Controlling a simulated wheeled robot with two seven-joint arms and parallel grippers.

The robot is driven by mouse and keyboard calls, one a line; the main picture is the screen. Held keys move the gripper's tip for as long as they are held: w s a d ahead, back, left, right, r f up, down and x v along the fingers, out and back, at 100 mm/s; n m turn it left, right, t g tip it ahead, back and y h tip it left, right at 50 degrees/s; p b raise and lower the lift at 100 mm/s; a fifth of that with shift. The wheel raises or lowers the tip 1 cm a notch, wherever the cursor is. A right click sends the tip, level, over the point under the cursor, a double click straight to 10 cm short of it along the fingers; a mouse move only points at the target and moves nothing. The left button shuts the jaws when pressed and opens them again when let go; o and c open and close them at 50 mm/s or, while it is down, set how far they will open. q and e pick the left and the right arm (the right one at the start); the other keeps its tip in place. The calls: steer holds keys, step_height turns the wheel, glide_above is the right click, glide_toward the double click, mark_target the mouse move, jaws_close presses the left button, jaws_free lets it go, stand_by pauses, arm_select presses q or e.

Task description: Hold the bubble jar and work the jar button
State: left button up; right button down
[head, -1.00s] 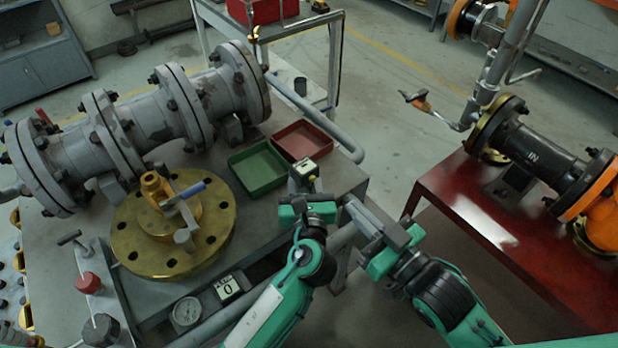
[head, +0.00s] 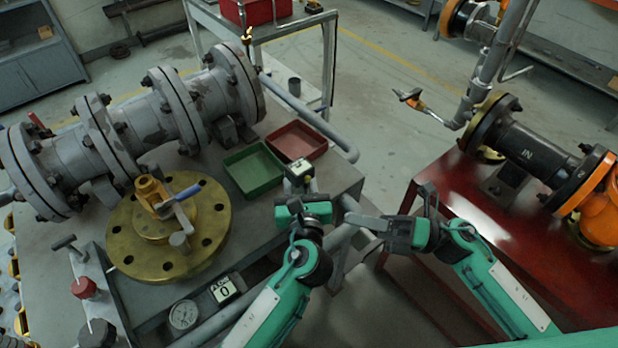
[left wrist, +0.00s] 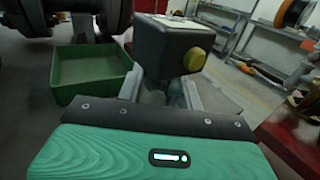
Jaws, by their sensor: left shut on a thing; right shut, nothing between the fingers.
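The bubble jar is a small dark box with a pale top (head: 299,169). My left gripper (head: 302,190) is shut on it and holds it upright near the table's right edge. The left wrist view shows the jar (left wrist: 166,50) between the fingers, with the round yellow jar button (left wrist: 194,60) on its right side. My right gripper (head: 352,218) is shut and empty. It lies to the right of the jar and lower in the picture, pointing left, apart from the jar and its button.
A green tray (head: 254,172) and a red tray (head: 297,142) sit behind the jar. A brass flange with a blue-handled valve (head: 205,245) and a grey pipe assembly (head: 170,115) are at left. A red table (head: 460,200) stands at right, with a floor gap between.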

mark_target(308, 179)
steer(key=shift+f, duration=0.15)
steer(key=w+a, duration=0.5)
steer(key=w, duration=0.2)
steer(key=shift+a, duration=0.2)
stand_by(0.4)
steer(key=shift+w+a, duration=0.1)
stand_by(1.9)
steer(key=shift+w+a, duration=0.2)
steer(key=shift+w+a, duration=0.2)
steer(key=shift+w, duration=0.15)
stand_by(0.7)
steer(key=shift+s, duration=0.1)
steer(key=shift+s+d, duration=0.5)
steer(key=shift+s, duration=0.1)
steer(key=shift+s, duration=0.1)
